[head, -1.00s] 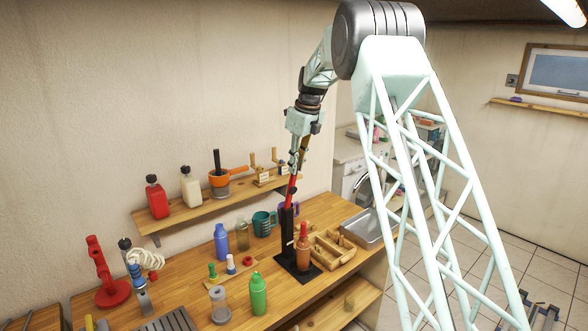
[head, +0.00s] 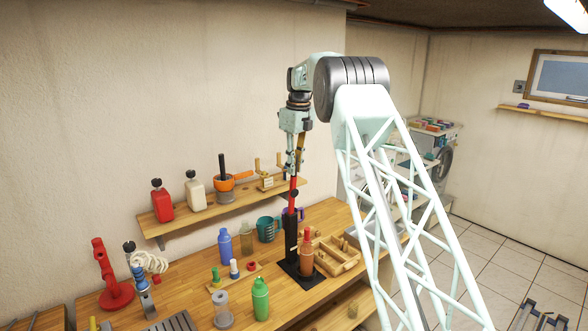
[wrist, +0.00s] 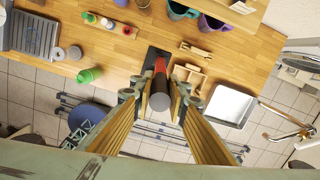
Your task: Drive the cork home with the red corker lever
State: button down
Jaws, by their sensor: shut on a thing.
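The red corker lever (head: 293,186) rises steeply from the top of the black corker stand (head: 291,238). My gripper (head: 294,168) is shut on the lever's upper end, above the stand. In the wrist view, my gripper's fingers (wrist: 161,97) close around the lever's dark grip (wrist: 160,98), with a bit of red lever (wrist: 160,65) beyond it. An amber bottle (head: 306,258) with a red top stands upright at the corker, on its dark base. I cannot make out the cork.
A wooden tray (head: 345,268) sits right of the corker, with a sink (wrist: 231,106) further right. Green bottle (head: 260,300), blue bottle (head: 225,245) and teal mug (head: 267,230) stand left of the corker. A wall shelf (head: 195,213) holds red and white bottles.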

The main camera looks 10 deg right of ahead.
jog(key=shift+w+a+g, duration=0.3)
jog(key=shift+w+g, duration=0.1)
jog(key=shift+w, duration=0.25)
jog(key=shift+w+a, duration=0.15)
jog(key=shift+w, duration=0.05)
dwell(0.3)
jog(key=c, duration=2.5)
grip_release()
jog(key=shift+c, duration=0.2)
jog(key=shift+r, duration=0.15)
notch_tip(320, 180, up, 7)
jog(key=shift+s+r, duration=0.15)
jog(key=shift+r, duration=0.05)
